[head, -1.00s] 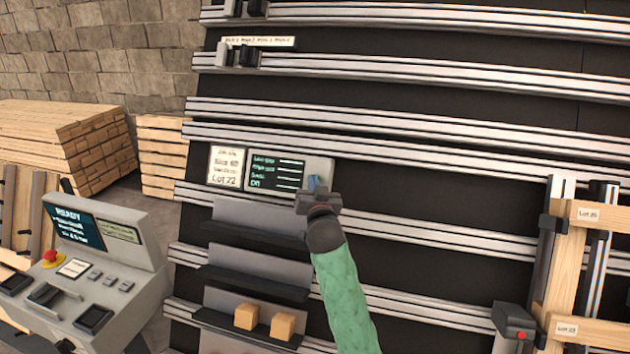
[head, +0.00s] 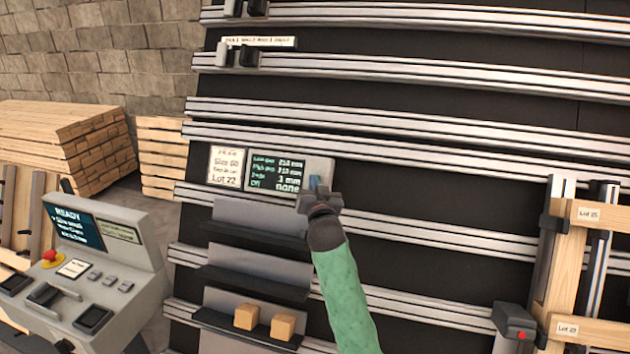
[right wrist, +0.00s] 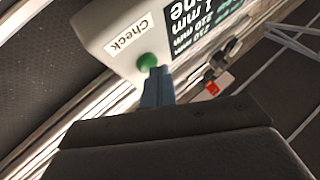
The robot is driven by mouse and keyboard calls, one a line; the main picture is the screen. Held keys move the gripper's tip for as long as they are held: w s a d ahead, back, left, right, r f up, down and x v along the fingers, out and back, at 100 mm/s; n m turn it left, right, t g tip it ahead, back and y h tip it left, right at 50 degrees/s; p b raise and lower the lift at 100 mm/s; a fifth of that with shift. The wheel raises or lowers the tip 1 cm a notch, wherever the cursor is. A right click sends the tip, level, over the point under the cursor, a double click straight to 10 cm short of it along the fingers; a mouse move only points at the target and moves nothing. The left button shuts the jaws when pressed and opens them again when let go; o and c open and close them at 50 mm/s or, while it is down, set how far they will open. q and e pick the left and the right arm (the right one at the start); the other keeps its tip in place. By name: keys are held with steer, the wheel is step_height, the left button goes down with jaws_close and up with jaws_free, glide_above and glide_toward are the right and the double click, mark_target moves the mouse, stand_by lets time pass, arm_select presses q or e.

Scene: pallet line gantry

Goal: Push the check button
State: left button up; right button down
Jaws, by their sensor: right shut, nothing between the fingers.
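The check button is a round green button (right wrist: 147,61) beside the printed word "Check" on a pale box, in the right wrist view. In the head view the box (head: 320,167) hangs on the rail wall with a dark readout (head: 276,175) on its face, and my gripper hides the button. My right gripper (head: 317,184) is shut and empty in front of the box's right end. In the right wrist view its blue-grey fingertips (right wrist: 160,72) overlap the button's edge; they look at or very near it. My left gripper is not in view.
A paper card (head: 225,167) reading "Lot 22" is left of the readout. Shelves below hold two wooden blocks (head: 246,316). A grey console (head: 125,225) with a red knob stands at left. A wooden frame (head: 565,260) is on the right.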

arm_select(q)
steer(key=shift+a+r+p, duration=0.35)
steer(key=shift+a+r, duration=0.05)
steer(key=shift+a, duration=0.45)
arm_select(e)
steer(key=shift+s+a+r, duration=0.25)
steer(key=shift+s+r, duration=0.2)
steer(key=shift+s, duration=0.3)
